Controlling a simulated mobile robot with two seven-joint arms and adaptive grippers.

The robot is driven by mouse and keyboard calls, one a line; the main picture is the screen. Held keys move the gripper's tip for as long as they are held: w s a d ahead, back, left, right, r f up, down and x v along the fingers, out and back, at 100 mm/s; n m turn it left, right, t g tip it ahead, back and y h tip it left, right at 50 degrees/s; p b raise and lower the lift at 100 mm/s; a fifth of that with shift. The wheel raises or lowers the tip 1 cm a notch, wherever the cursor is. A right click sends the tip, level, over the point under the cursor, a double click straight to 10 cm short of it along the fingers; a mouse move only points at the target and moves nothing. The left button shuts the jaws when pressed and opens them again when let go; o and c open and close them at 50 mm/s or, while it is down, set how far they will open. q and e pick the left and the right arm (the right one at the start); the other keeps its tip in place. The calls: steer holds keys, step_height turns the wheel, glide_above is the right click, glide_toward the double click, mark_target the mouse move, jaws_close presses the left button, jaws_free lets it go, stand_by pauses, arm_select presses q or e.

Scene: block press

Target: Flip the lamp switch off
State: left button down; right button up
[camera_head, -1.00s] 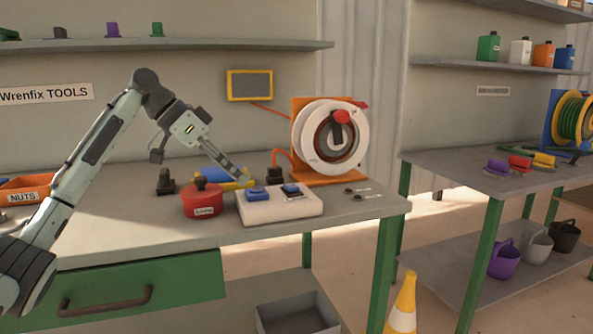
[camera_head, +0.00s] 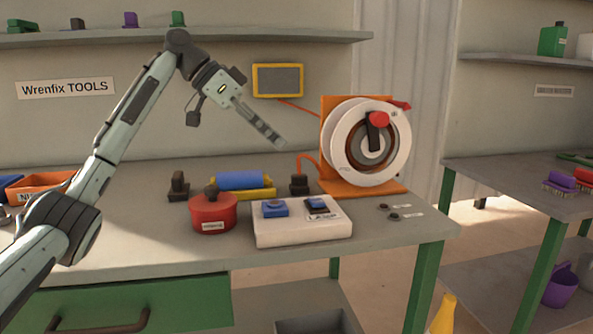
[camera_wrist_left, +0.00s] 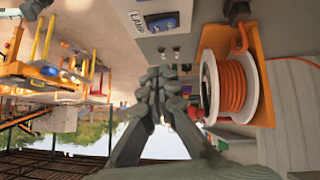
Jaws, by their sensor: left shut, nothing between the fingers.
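A white switch box (camera_head: 290,234) stands near the front edge of the workbench. On top are a left blue switch (camera_head: 275,208) and a right blue rocker on a black base (camera_head: 317,206). In the left wrist view, the box's edge (camera_wrist_left: 118,8) shows at the top, with a "LAMP" label (camera_wrist_left: 145,32) beside a blue switch (camera_wrist_left: 162,22). My left gripper (camera_head: 280,142) is shut and empty, in the air above and behind the box, apart from it. Its closed fingers also show in the left wrist view (camera_wrist_left: 167,80). My right gripper is not in view.
An orange-and-white cable reel (camera_head: 335,150) stands right of and behind the box. A red pot (camera_head: 212,220) is close on its left. A blue roll on a yellow base (camera_head: 240,182) lies behind. A yellow-framed dark panel (camera_head: 278,80) hangs on the wall.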

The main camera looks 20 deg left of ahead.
arm_select(q)
glide_above(318, 201)
steer(key=a, duration=0.2)
steer(key=f, duration=0.7)
steer(key=shift+s, duration=0.2)
steer(key=shift+s+f, duration=0.2)
steer(key=shift+f, duration=1.65)
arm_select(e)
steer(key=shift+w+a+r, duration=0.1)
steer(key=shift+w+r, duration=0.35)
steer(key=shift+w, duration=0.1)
arm_select(q)
steer(key=shift+s, duration=0.1)
steer(key=shift+s+d+f+t, duration=0.1)
steer(key=shift+f+t, duration=0.2)
steer(key=shift+f, duration=0.05)
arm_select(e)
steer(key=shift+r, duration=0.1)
